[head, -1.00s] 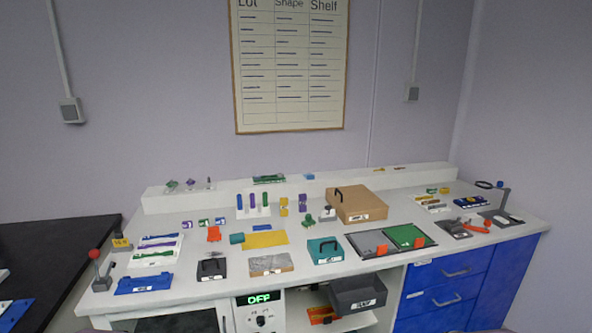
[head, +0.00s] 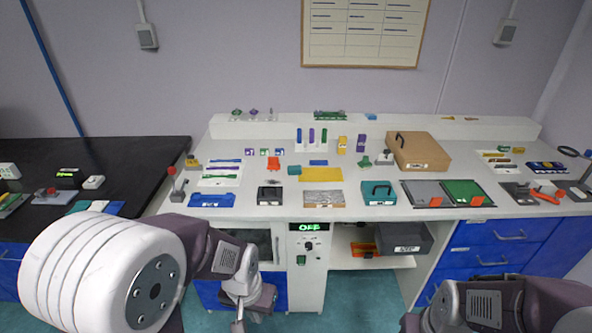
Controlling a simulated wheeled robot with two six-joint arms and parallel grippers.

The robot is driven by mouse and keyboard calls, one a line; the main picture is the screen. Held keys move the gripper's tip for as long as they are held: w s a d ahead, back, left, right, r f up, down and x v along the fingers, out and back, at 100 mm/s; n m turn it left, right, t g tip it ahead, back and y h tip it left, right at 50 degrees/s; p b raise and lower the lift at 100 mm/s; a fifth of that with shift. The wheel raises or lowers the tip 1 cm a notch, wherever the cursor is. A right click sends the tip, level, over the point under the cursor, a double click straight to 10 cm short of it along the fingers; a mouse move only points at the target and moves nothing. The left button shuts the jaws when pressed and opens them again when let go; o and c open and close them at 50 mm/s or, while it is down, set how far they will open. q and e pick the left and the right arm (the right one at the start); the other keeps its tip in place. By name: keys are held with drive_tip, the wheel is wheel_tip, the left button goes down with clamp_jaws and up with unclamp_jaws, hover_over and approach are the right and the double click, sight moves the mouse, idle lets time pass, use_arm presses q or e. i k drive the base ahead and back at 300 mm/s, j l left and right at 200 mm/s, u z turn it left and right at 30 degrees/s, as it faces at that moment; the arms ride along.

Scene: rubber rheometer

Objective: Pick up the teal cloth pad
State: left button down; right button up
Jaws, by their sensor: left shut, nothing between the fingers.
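A small teal piece (head: 294,170), probably the cloth pad, lies on the white bench at the left end of a flat yellow sheet (head: 321,174). It is too small to tell whether it is folded. Another flat teal piece (head: 78,207) lies at the front of the black table on the left. My left gripper (head: 239,318) hangs low in front of the bench, shut and empty, well below and away from both teal pieces. My right arm shows at the bottom right, but its gripper is not visible.
A teal case (head: 378,193) with a handle, a black case (head: 270,195) and a silvery plate (head: 323,200) stand along the bench's front edge. A blue tray (head: 214,200) is at the left front. A brown box (head: 420,152) stands behind at the right.

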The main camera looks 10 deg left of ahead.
sight(294, 169)
drive_tip(key=i, duration=0.75)
drive_tip(key=i+j, duration=0.15)
drive_tip(key=i, duration=0.65)
